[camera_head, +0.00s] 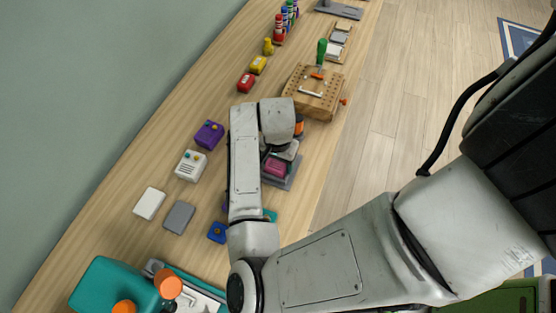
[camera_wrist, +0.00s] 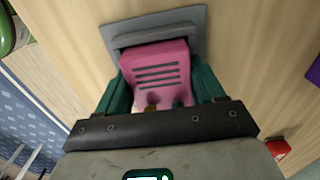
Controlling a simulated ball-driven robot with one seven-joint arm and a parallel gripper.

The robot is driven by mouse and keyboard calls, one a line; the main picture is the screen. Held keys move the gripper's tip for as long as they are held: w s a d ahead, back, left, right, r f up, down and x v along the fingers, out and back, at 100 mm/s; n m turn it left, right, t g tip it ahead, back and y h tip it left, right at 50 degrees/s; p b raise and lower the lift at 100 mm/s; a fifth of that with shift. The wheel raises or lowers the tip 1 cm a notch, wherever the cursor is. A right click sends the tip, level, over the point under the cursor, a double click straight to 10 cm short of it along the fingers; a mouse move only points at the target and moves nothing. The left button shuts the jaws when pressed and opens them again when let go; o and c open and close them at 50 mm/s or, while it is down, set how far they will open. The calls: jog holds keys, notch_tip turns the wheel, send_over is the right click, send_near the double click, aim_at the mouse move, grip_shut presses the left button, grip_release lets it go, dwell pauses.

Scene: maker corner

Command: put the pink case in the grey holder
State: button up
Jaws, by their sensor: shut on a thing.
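The pink case (camera_wrist: 158,70), with dark slots on its face, is between the two teal fingers of my gripper (camera_wrist: 162,88) in the wrist view. My gripper is shut on it. The grey holder (camera_wrist: 125,27) is a flat plate with a raised ledge, just beyond the case. The case overlaps the holder's near part, so I cannot tell whether it is seated or just above it. In the head view the pink case (camera_head: 275,167) shows beside my arm, over the grey holder (camera_head: 292,180). My arm hides most of the gripper there.
A wooden block (camera_head: 318,105) with a green-handled tool stands beyond the holder. A purple case (camera_head: 209,135), a white case (camera_head: 190,165), a blue case (camera_head: 217,232) and flat white (camera_head: 149,203) and grey (camera_head: 179,217) pieces lie left of my arm. A teal machine (camera_head: 105,280) stands near.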

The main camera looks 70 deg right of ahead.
jog(key=shift+f, duration=0.1)
jog(key=o, duration=1.1)
notch_tip(320, 180, up, 12)
jog(key=w+d+r+n+t+h, duration=0.25)
jog(key=d+r+n+h, duration=0.35)
jog(key=d, duration=0.5)
jog(key=s+a+f+n+y, duration=0.2)
jog(key=s+a+f+n, duration=0.1)
jog(key=a, duration=0.4)
jog(key=s+a+f+n+g+y, duration=0.1)
jog(key=s+a+f+n+y, duration=0.1)
jog(key=a+f, duration=0.4)
jog(key=s+a+f+n+y, duration=0.1)
jog(key=s+a+f+n, duration=0.4)
jog(key=a+n, duration=0.1)
jog(key=shift+a+g+y, duration=0.25)
jog(key=shift+a+y, duration=0.15)
jog(key=shift+a, duration=0.45)
